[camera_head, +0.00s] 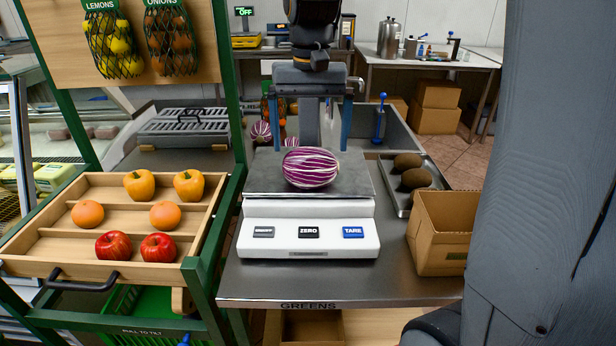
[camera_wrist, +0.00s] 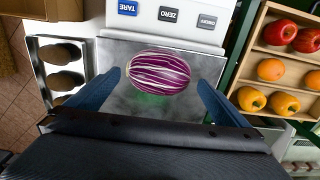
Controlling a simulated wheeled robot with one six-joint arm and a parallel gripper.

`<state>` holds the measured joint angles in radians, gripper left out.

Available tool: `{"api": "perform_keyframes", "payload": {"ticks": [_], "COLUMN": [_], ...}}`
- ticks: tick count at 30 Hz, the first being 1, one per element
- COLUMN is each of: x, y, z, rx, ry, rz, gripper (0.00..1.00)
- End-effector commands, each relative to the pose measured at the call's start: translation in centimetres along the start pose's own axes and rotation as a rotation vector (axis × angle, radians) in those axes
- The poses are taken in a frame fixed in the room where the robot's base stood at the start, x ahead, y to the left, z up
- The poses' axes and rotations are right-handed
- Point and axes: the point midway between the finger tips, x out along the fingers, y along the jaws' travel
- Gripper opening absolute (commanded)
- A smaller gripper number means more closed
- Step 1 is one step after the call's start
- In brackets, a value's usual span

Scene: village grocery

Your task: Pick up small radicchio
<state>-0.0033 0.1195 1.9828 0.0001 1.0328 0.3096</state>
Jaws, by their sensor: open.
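A purple-and-white striped radicchio (camera_head: 310,168) lies on the grey plate of the white scale (camera_head: 308,238). It also shows in the wrist view (camera_wrist: 158,72), between and slightly beyond the blue fingertips. My gripper (camera_head: 311,148) is open and empty, with its blue fingers pointing down, one toward each side of this radicchio. In the head view it appears above and behind the radicchio; no contact is visible. Another radicchio (camera_head: 262,131) shows behind the scale, partly hidden by my gripper. I cannot tell its size exactly.
A tilted wooden tray (camera_head: 60,222) with peppers, oranges and apples stands left, beside a green post (camera_head: 226,90). A metal tray (camera_head: 392,180) of brown produce and a cardboard box (camera_head: 440,250) stand right of the scale. The counter's front edge is clear.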

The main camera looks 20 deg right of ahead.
Motion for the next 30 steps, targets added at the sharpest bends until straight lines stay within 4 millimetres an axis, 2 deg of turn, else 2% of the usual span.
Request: {"api": "perform_keyframes", "payload": {"ticks": [5,13,21,30], "x": [0.1,2.8,6.4,7.0], "y": [-0.4,-0.2,-0.1,-0.1], "z": [-0.8,-0.7,-0.8,-0.9], "rx": [0.021,0.021,0.021,0.021], "ry": [-0.008,-0.01,-0.009,-0.006], "rz": [0.003,0.003,0.003,0.002], "gripper": [1.0,1.0,1.0,1.0]}}
